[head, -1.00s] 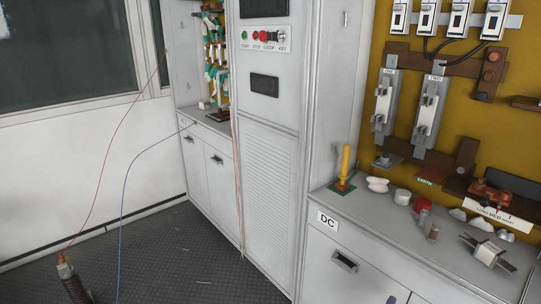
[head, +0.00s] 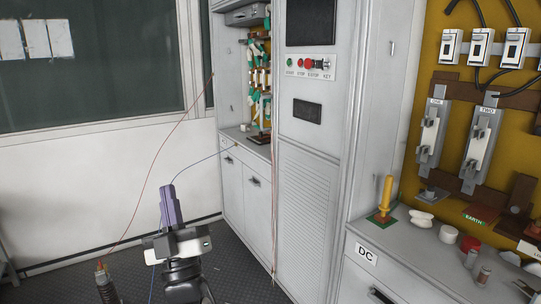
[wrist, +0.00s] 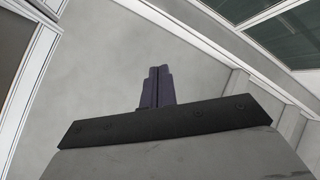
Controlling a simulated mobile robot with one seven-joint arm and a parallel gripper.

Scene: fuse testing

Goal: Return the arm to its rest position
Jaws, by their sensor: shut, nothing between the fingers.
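My gripper (head: 167,190) stands upright in the lower left of the head view, with its purple fingers pointing up. The fingers are closed together and hold nothing. In the wrist view the gripper (wrist: 158,72) also shows shut, with a plain pale surface beyond the fingertips. My arm rises from the bottom edge of the head view, in front of the dark floor and the white wall.
A grey cabinet (head: 310,190) with a button panel (head: 308,66) stands right of my gripper. The DC counter (head: 405,245) with small parts is farther right. A red wire (head: 150,185) and a blue wire (head: 205,160) hang near my arm. Floor (head: 235,275) shows between arm and cabinet.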

